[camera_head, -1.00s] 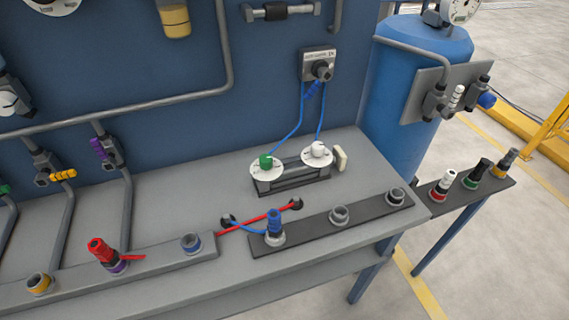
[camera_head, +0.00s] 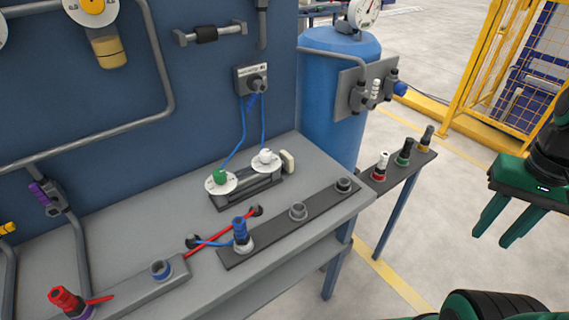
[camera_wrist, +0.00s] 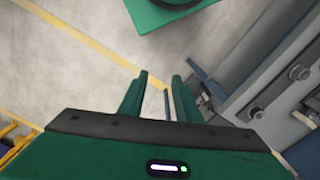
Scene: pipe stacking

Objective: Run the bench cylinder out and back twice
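The bench cylinder (camera_head: 248,193) is a dark grey body lying on the grey bench. Two round white dials sit on it, one with a green knob (camera_head: 219,177) and one with a white knob (camera_head: 266,155). A cream pad (camera_head: 288,161) stands at its right end, close to the body. Blue hoses (camera_head: 241,138) run up from the knobs to a grey valve box (camera_head: 252,80) with a dark knob on the blue panel. My gripper (camera_head: 490,238) is green, at the far right, away from the bench. Its fingers are apart and empty, also in the wrist view (camera_wrist: 160,76).
A dark rail (camera_head: 270,235) on the bench front holds several fittings, one with a blue plug (camera_head: 240,228). A side shelf (camera_head: 410,165) carries coloured plugs. A blue tank (camera_head: 330,90) stands behind it. A yellow fence (camera_head: 490,75) is farther back. Floor around my gripper looks clear.

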